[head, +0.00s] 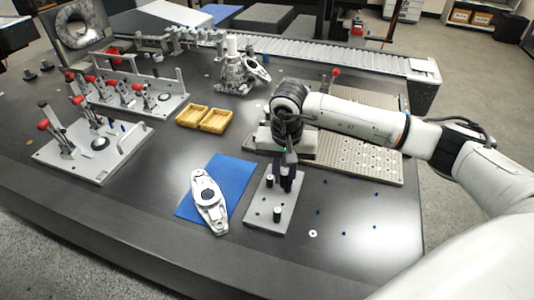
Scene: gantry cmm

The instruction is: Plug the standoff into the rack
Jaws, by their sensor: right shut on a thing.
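The rack (258,217) is a light grey plate on the dark table, right of the blue mat, with several short black cylindrical standoffs on it. One standoff (277,213) stands near its front edge, and another (270,179) near its back left. My right gripper (288,176) points down over the back right part of the rack. It is shut on a dark standoff (287,184), which is partly hidden by the fingers. I cannot tell whether this standoff touches the rack or hangs just above it. My left gripper is not in view.
A white metal bracket (209,203) lies on the blue mat (233,173). Yellow trays (215,121) stand behind it. Clamp fixtures (96,148) fill the left side. A perforated plate (362,160) lies right of the gripper. Small blue pins and a washer (313,233) lie at front right.

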